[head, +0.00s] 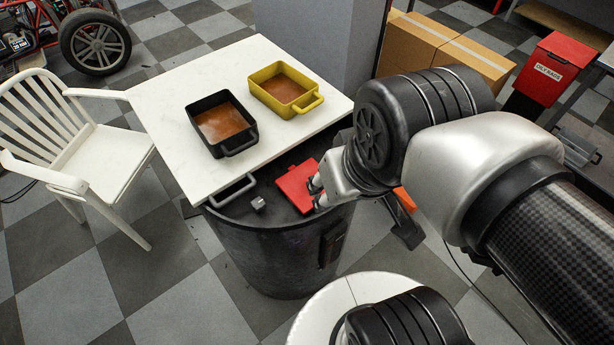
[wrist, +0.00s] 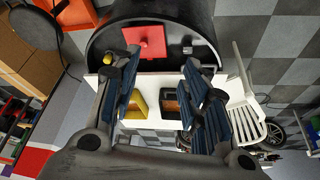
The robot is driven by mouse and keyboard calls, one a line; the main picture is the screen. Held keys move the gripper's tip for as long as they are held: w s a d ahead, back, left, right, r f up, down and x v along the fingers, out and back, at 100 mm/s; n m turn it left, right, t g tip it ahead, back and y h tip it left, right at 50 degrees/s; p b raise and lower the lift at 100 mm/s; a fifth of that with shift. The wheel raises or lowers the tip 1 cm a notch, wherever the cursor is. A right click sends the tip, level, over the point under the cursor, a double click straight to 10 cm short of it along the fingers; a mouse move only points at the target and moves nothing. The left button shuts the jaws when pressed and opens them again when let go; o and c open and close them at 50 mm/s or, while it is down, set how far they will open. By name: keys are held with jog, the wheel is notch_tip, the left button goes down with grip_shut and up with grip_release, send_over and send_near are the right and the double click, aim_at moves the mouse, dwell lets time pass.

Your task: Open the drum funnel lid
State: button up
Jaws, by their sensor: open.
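The red square funnel lid (head: 297,187) lies on the dark top of the drum (head: 285,250) and looks roughly flat. It also shows in the wrist view (wrist: 150,42), with a small tab on its near edge. My gripper (head: 318,190) is just to the right of the lid in the head view and hides part of its right edge. In the wrist view my gripper (wrist: 160,58) has its fingers spread wide with nothing between them, and the lid shows beyond the gap. Whether a fingertip touches the lid, I cannot tell.
A white board (head: 160,90) covers part of the drum top and carries a black tray (head: 222,123) and a yellow tray (head: 285,88). A small grey fitting (head: 258,203) stands on the drum. A white chair (head: 100,165) is at left, cardboard boxes (head: 445,50) behind.

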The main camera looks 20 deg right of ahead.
jog(key=w+g, duration=0.2)
jog(key=w, duration=0.6)
jog(key=n+g+p, duration=0.2)
send_over(308, 182)
jog(key=d, duration=0.1)
notch_tip(308, 182, down, 13)
notch_tip(308, 182, down, 17)
jog(key=b, duration=0.5)
jog(key=shift+s+r, duration=0.1)
jog(key=shift+r, duration=0.05)
jog(key=shift+c, duration=0.4)
grip_shut()
